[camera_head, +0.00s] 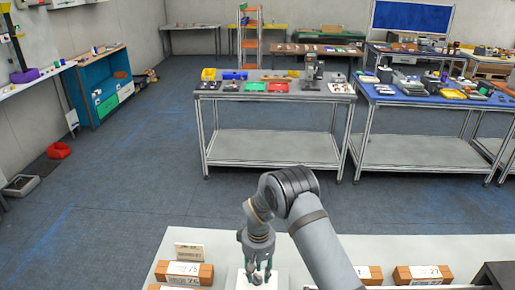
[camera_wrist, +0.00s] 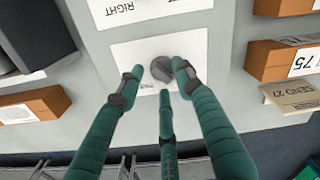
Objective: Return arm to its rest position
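My gripper (camera_head: 258,270) has three teal fingers and points down over the near white counter (camera_head: 222,250). In the wrist view my gripper (camera_wrist: 158,75) has its fingers spread apart. A small grey round object (camera_wrist: 161,68) lies on a white sheet (camera_wrist: 120,55) just beyond and between the fingertips. A slim gap shows on its left side; I cannot tell whether any finger touches it. In the head view the arm bends down from the right and the fingers partly hide the grey object.
Brown boxes with white labels (camera_head: 183,274) stand left of my gripper, and others (camera_head: 424,274) stand right. A white sheet marked RIGHT (camera_wrist: 150,8) lies beside the first sheet. A dark box (camera_head: 496,273) is at the right edge. A metal workbench (camera_head: 275,147) stands across open floor.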

